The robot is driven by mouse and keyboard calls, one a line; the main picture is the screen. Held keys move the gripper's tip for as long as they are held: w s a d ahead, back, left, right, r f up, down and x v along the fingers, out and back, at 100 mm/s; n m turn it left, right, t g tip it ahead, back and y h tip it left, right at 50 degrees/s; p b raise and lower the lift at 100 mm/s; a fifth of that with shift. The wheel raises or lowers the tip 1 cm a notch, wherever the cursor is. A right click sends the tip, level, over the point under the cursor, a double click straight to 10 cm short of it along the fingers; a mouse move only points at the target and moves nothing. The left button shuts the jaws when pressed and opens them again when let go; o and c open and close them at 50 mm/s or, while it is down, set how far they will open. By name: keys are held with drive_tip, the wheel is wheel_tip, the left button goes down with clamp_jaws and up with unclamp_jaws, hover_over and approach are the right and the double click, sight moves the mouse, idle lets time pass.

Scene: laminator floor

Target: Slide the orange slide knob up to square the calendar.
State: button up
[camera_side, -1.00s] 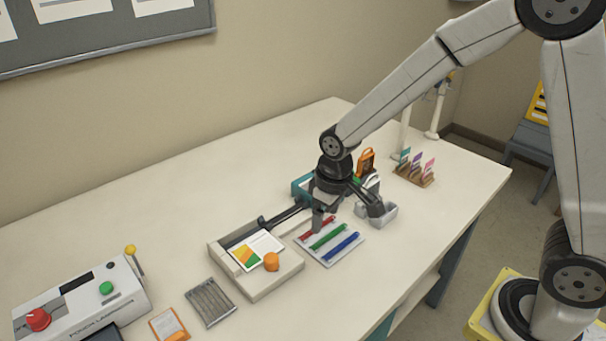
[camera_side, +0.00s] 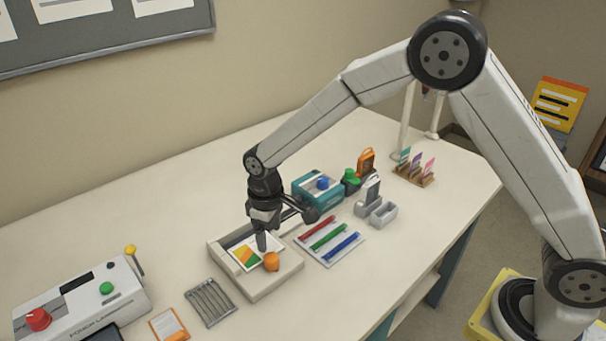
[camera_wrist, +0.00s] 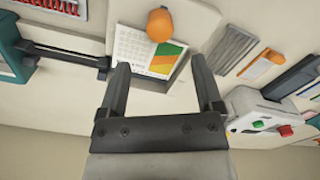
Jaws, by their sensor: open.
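The orange slide knob (camera_side: 271,261) stands on the front part of the beige trimmer bed (camera_side: 279,285), at the edge of the calendar (camera_side: 243,251). In the wrist view the knob (camera_wrist: 160,25) is near the top, beyond the fingertips, and the calendar (camera_wrist: 135,48) lies beside it with a grid and a green, orange and yellow picture. My gripper (camera_side: 263,243) is over the trimmer, just behind the knob, pointing down. In the wrist view its two fingers (camera_wrist: 160,70) are spread with nothing between them. I cannot tell whether a finger touches the calendar.
A dark trimmer arm (camera_side: 302,209) sticks out behind my gripper. A tray of red, green and blue pens (camera_side: 330,240) is to the right. A metal rack (camera_side: 212,302) and a laminator (camera_side: 82,300) are to the left. The table's back left is clear.

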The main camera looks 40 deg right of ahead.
sight(271, 256)
drive_tip(key=shift+f, duration=3.65)
clamp_jaws()
